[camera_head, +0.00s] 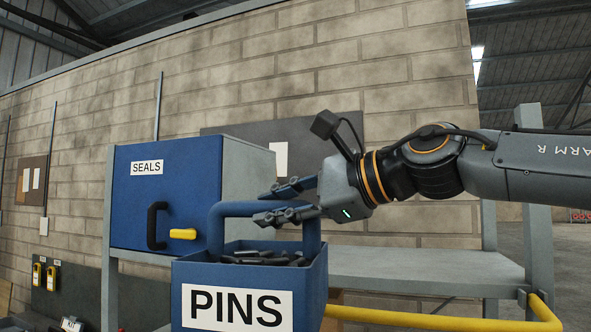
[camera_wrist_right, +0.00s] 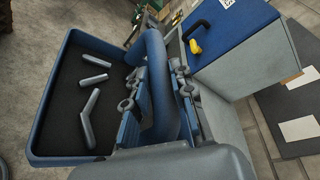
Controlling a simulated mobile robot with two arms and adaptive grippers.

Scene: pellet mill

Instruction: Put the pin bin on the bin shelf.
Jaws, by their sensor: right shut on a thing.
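The pin bin (camera_head: 248,292) is a blue open box with a white PINS label and an arched blue handle (camera_head: 262,208). Dark pins lie inside it; the right wrist view shows the bin (camera_wrist_right: 48,112) with several grey pins on its dark floor. My right gripper (camera_head: 280,203) comes in from the right and is shut on the handle; the right wrist view shows its fingers (camera_wrist_right: 160,105) on both sides of the handle. The bin hangs upright in front of a grey shelf (camera_head: 430,268). My left gripper is not in view.
A blue SEALS cabinet (camera_head: 185,195) with a black handle and a yellow latch stands on the left of the shelf. The shelf surface right of it looks clear. A yellow rail (camera_head: 440,319) runs along the front, below the shelf, and a grey post (camera_head: 538,250) stands at the right.

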